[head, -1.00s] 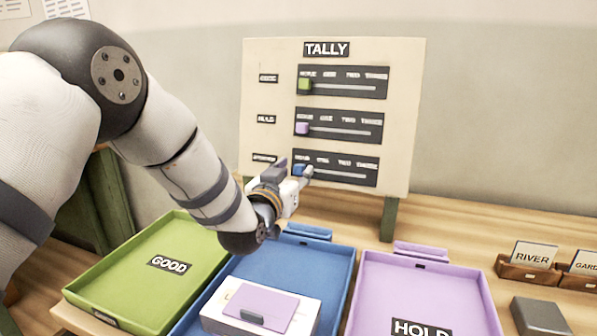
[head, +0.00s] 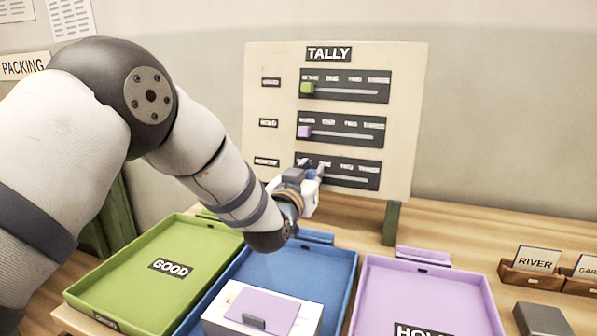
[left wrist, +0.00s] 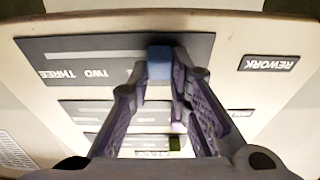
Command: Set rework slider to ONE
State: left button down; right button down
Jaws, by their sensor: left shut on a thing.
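The tally board (head: 410,120) stands upright with three dark slider tracks. The rework slider is the lowest track (head: 360,178); its blue knob (left wrist: 160,62) shows in the left wrist view between my left fingertips. My left gripper (head: 314,169) is shut on the blue knob and hides it in the head view. In the left wrist view the gripper (left wrist: 160,80) has one finger on each side of the knob. The knob covers part of the scale beside TWO and THREE, which stay readable. My right gripper is not in view.
The green knob (head: 307,88) and the purple knob (head: 304,132) sit at the left ends of the upper tracks. Below are a green GOOD tray (head: 120,262), a blue tray (head: 290,265) holding a white box (head: 245,308), and a purple HOLD tray (head: 420,290).

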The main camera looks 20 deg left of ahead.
pick_arm(q)
jog(key=shift+d, duration=1.2)
jog(key=c, duration=1.5)
grip_release()
jog(key=shift+a, duration=0.1)
jog(key=shift+s, duration=0.1)
jog(key=s, duration=1.2)
jog(key=shift+a, duration=0.2)
jog(key=shift+f, duration=0.1)
